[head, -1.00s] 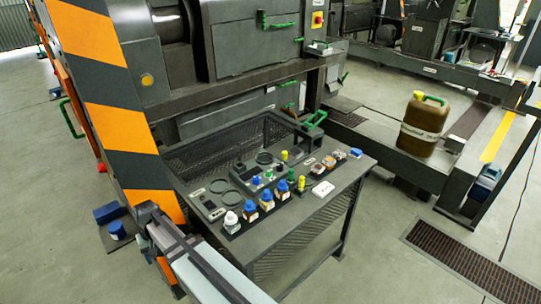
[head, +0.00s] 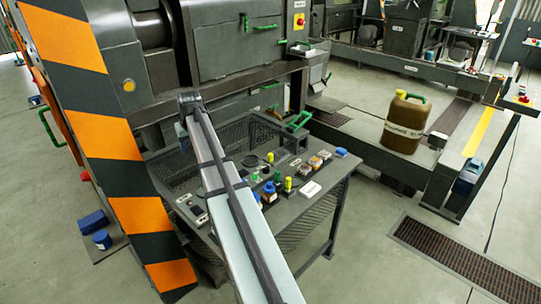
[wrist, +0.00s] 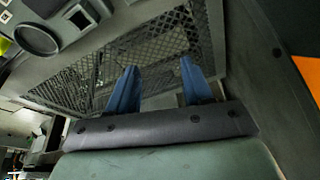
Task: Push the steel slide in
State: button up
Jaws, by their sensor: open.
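I cannot pick out the steel slide for certain. A green handle (head: 298,121) stands out at the back right corner of the bench, below the machine (head: 240,60), and may belong to it. In the wrist view my gripper (wrist: 158,63) is open, its two blue fingers apart with nothing between them. Behind the fingers is a dark mesh panel (wrist: 150,45).
A dark bench (head: 305,215) holds several bottles and small parts. A striped orange and black post (head: 70,60) stands at left. A brown jug (head: 405,124) stands on a beam at right. Open floor lies in front, with a grate (head: 465,260).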

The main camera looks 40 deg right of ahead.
jog(key=s+d+m+g, duration=0.25)
jog(key=d+m, duration=0.45)
jog(key=d, duration=1.2)
jog(key=m+g, duration=0.1)
jog(key=m, duration=0.4)
send_over(271, 154)
jog(key=f, duration=0.2)
notch_tip(271, 154, down, 14)
jog(key=shift+a+r, duration=0.1)
jog(key=shift+r, duration=0.15)
jog(key=shift+c, duration=0.2)
grip_shut()
